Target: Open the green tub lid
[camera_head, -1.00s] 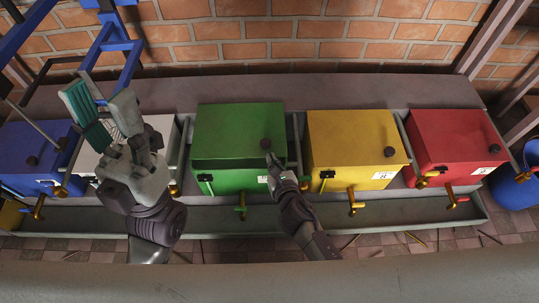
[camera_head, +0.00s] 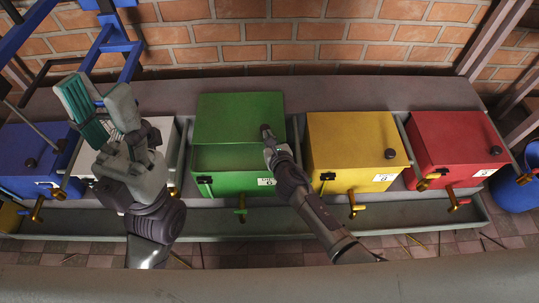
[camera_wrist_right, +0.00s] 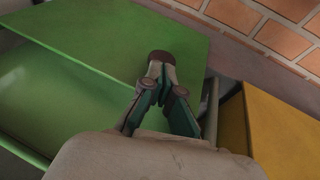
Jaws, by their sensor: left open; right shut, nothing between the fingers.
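The green tub (camera_head: 228,183) stands in the middle of the row. Its green lid (camera_head: 238,118) is partly open: its front edge is away from the tub's front, and a green area shows below it. The lid also fills the upper left of the right wrist view (camera_wrist_right: 110,35). A dark round knob (camera_wrist_right: 160,56) sits near the lid's front right corner. My right gripper (camera_head: 268,143) is shut, its fingertips at the knob with nothing between them; whether they touch it is unclear. My left gripper (camera_head: 98,105) is open and empty, above the white tub.
A yellow tub (camera_head: 350,140) stands close on the right, with a red tub (camera_head: 455,138) beyond it. A white tub (camera_head: 86,163) and a blue tub (camera_head: 30,150) stand on the left. Taps stick out in front over a grey trough (camera_head: 290,221). A brick wall is behind.

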